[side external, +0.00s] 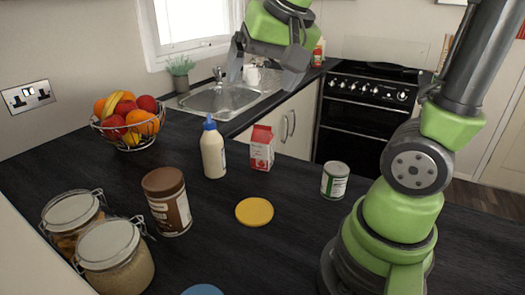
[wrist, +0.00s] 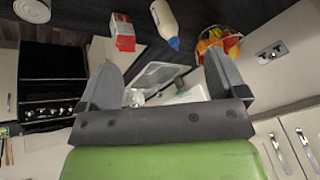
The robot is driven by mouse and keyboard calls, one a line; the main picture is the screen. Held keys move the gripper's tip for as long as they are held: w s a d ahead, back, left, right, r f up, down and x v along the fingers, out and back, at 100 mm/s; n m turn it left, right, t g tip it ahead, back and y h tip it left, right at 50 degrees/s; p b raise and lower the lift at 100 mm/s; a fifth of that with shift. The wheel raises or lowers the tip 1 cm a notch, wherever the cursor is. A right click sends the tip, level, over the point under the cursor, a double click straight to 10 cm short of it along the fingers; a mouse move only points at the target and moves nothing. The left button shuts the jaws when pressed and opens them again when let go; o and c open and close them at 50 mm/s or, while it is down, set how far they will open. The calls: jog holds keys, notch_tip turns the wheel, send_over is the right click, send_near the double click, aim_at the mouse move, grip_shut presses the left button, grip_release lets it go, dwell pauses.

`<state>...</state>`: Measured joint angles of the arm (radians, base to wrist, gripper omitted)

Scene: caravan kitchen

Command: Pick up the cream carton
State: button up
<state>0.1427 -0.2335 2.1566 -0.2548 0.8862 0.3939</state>
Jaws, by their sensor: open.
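The cream carton (side external: 262,148), a small red and white box, stands upright on the dark worktop in the side external view. It also shows near the top of the wrist view (wrist: 122,32), beyond the left finger. My gripper (side external: 264,78) is high above the worktop in the side external view, with its fingers apart and nothing between them. In the wrist view, both fingers of my gripper (wrist: 161,68) are spread wide, with the sink area behind the gap. The carton is apart from the fingers.
A blue-capped bottle (side external: 213,150) stands just left of the carton. A green and white can (side external: 335,181) is to the right, and a yellow disc (side external: 254,212) lies in front. A brown jar (side external: 167,203), glass jars (side external: 116,258) and a fruit basket (side external: 128,135) stand further left.

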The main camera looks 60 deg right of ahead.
jog(key=w+d+f+m+g+h, duration=0.1)
jog(key=w+d+f+m+g, duration=0.15)
jog(key=w+d, duration=0.3)
jog(key=m+g+h, duration=0.2)
jog(key=m, duration=0.3)
send_near(262, 129)
notch_tip(262, 129, down, 2)
jog(key=x, duration=0.5)
jog(key=shift+s+d, duration=0.1)
jog(key=shift+d+x, duration=0.15)
jog(key=shift+x, duration=1.2)
jog(key=shift+d+x, duration=0.1)
jog(key=shift+x, duration=1.25)
jog(key=shift+r, duration=0.1)
jog(key=shift+c, duration=0.4)
jog(key=c, duration=1.1)
